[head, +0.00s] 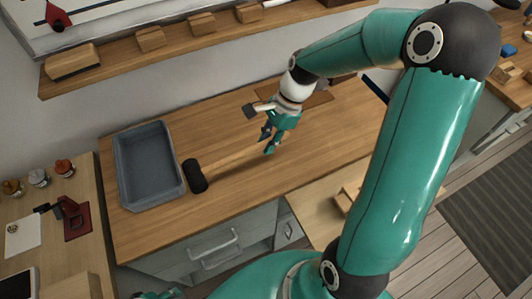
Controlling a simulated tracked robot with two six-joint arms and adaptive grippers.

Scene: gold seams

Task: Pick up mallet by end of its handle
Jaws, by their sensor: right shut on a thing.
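The mallet's black cylindrical head (195,176) rests on the wooden worktop, just right of the grey tray. Its handle is hard to make out against the similar wood and runs right, toward my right gripper. My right gripper (269,143) is low over the worktop, right of the head, with its teal fingers closed at the handle's end. The fingers hide the exact contact. A small teal part of my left gripper (156,294) shows at the bottom edge; its jaws cannot be made out.
An empty grey tray (150,168) stands left of the mallet. A wall shelf (120,68) with wooden blocks runs above the worktop (235,125). A side bench at left holds small jars and a red tool (75,218). The worktop's front middle is clear.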

